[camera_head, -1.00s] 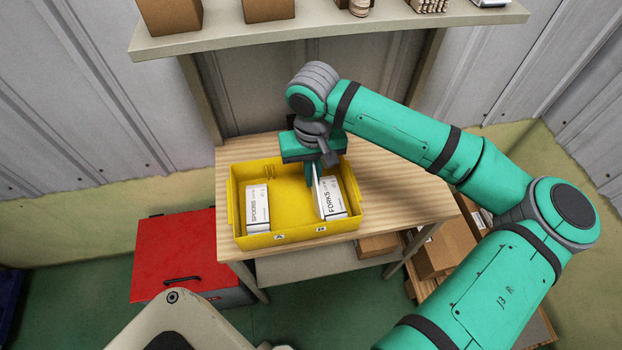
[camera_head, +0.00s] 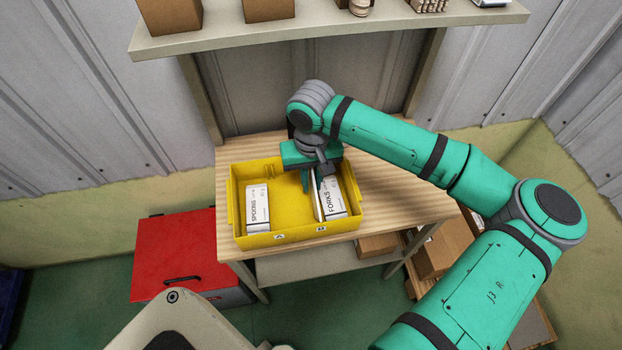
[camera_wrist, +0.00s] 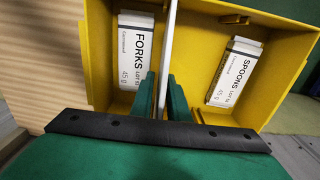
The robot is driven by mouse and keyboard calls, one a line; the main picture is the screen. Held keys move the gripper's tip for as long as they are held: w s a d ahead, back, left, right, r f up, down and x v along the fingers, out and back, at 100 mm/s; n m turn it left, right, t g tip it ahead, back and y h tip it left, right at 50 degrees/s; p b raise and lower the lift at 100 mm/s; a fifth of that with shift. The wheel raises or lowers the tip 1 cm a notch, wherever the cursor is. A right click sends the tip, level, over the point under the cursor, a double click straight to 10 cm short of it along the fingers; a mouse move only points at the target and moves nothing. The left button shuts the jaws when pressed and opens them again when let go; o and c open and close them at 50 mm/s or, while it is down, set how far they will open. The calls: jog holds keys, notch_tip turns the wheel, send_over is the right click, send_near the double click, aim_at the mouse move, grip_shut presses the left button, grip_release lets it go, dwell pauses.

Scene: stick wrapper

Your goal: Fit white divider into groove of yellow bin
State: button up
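The white divider (camera_wrist: 166,50) is a thin upright sheet inside the yellow bin (camera_head: 275,239), close beside the FORKS box (camera_head: 333,198). It shows as a pale edge in the head view (camera_head: 317,203). My gripper (camera_wrist: 162,97) is over the bin with one green finger on each side of the divider. The fingers look parted; in the head view my gripper (camera_head: 311,183) has its left finger clear of the sheet. The SPOONS box (camera_head: 258,207) lies at the bin's left side. Whether the divider's ends sit in a groove is hidden.
Small ribs (camera_head: 268,170) show on the bin's back wall, left of my gripper. The bin stands on a wooden table (camera_head: 400,195) with bare wood at right. A shelf (camera_head: 330,28) with boxes hangs above. A red cabinet (camera_head: 175,245) stands lower left.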

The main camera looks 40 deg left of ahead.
jog(key=shift+o, duration=0.2)
dwell(0.3)
notch_tip(320, 180, up, 8)
jog(key=shift+f, duration=0.2)
dwell(0.6)
